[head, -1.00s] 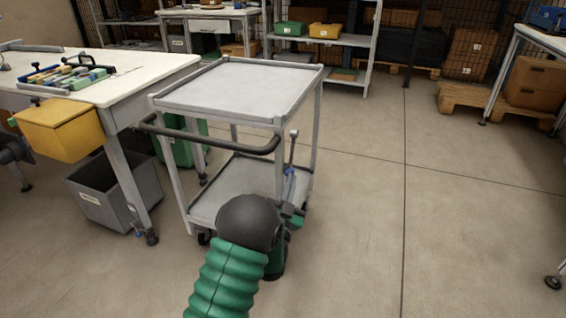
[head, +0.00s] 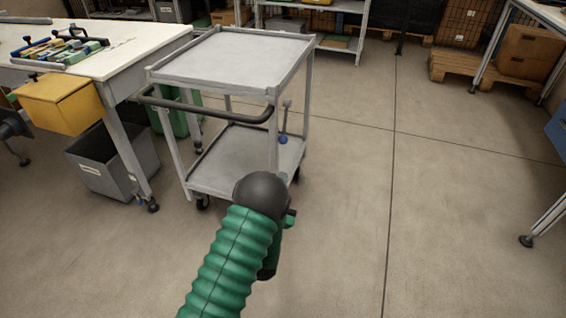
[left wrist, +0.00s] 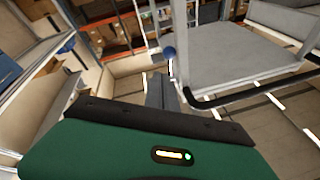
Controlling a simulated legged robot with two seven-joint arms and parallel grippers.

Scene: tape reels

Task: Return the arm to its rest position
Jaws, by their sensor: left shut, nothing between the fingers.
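My left arm (head: 232,262), a green ribbed sleeve with a black rounded joint, comes up from the bottom of the head view in front of the cart. Its gripper is mostly hidden behind that joint; only small green parts show there. In the left wrist view the grey fingers of my left gripper (left wrist: 157,88) are shut and empty, beyond the green wrist housing. My right gripper is not in view.
A grey two-shelf cart (head: 232,55) stands just ahead, with a black handle and a blue-knobbed lever (head: 283,138). A workbench (head: 130,55) with a yellow bin (head: 60,103) stands left. A grey bin (head: 115,165) stands below. Floor at right is clear.

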